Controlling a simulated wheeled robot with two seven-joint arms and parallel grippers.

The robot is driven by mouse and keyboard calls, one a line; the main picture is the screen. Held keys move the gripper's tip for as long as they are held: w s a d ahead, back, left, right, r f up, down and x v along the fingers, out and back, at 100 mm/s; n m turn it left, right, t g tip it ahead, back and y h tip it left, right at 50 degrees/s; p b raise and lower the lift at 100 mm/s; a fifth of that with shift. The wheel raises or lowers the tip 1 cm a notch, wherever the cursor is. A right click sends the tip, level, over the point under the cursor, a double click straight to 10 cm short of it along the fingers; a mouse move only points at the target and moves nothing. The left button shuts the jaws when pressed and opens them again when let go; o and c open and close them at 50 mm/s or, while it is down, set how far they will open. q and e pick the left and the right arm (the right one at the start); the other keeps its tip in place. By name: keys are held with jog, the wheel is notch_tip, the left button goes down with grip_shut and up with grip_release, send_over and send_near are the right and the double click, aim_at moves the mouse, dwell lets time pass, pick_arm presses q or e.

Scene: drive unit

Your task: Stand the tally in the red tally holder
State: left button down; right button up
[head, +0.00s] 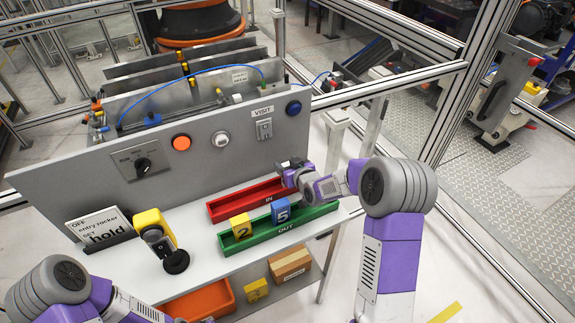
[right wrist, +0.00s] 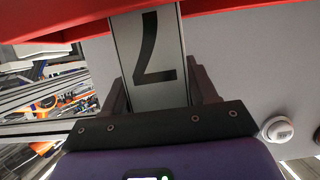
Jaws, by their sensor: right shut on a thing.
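The red tally holder (head: 228,208), marked IN, is a long open tray on the white bench. My right gripper (head: 290,170) is over its right end. It is shut on a pale grey tally (right wrist: 158,85) with a dark 7, which shows upside down in the right wrist view. The tally's far end overlaps the red holder (right wrist: 60,28) there; I cannot tell whether it touches the holder's floor. In the head view the gripper mostly hides the tally. My left arm is at the lower left; its gripper is cut off by the bottom edge.
A green holder (head: 236,246), marked OUT, stands in front with a yellow tally 2 (head: 241,227) and a blue tally 5 (head: 281,212). The grey control panel (head: 190,155) rises close behind.

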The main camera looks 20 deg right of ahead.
jog(key=shift+f, duration=0.1)
jog(key=o, duration=0.6)
jog(key=shift+f, duration=0.1)
jog(key=o, duration=0.5)
jog(key=shift+s+r, duration=0.15)
jog(key=shift+r, duration=0.2)
jog(key=v, duration=1.1)
jog(key=shift+s+r, duration=0.1)
jog(key=shift+s, duration=0.2)
